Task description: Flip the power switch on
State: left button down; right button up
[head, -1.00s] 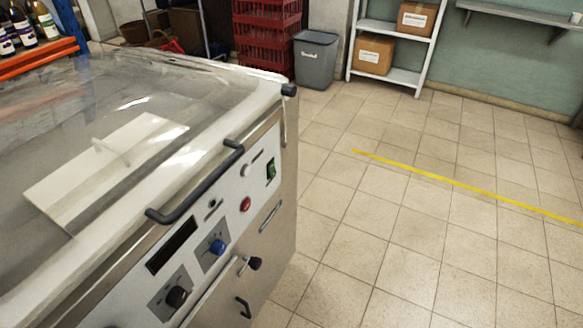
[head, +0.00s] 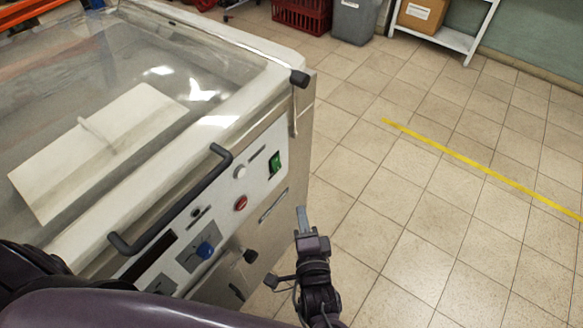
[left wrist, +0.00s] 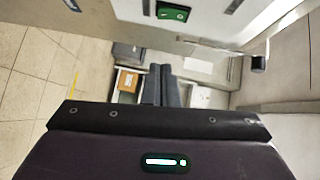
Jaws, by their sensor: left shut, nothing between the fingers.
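The power switch (head: 275,163) is a green rocker in a dark frame, near the right end of the white control panel on the machine's front. It also shows at the top of the left wrist view (left wrist: 173,12). My left gripper (head: 301,212) is shut and empty, pointing up in the head view. It is in front of the panel, below and right of the switch, and looks apart from it. Its closed fingers show in the left wrist view (left wrist: 160,70), below the switch. My right gripper is not in view.
The machine (head: 277,83) has a clear lid and a dark bar handle (head: 175,205) sticking out along the panel. A red button (head: 241,203), a pale round knob (head: 240,172) and a blue knob (head: 205,250) are nearby. Tiled floor with a yellow line (head: 480,170) lies clear at right.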

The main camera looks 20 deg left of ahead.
pick_arm(q)
jog(key=p, duration=0.1)
send_near(280, 167)
jog(key=w+d, duration=0.1)
jog(key=w, duration=0.3)
jog(key=a, duration=0.1)
jog(key=w+a+p, duration=0.1)
jog(key=a, duration=0.1)
jog(key=shift+w+a+f, duration=0.15)
jog(key=shift+a+f, duration=0.05)
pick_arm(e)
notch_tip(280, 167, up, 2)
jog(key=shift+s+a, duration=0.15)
pick_arm(q)
jog(key=shift+f, duration=0.1)
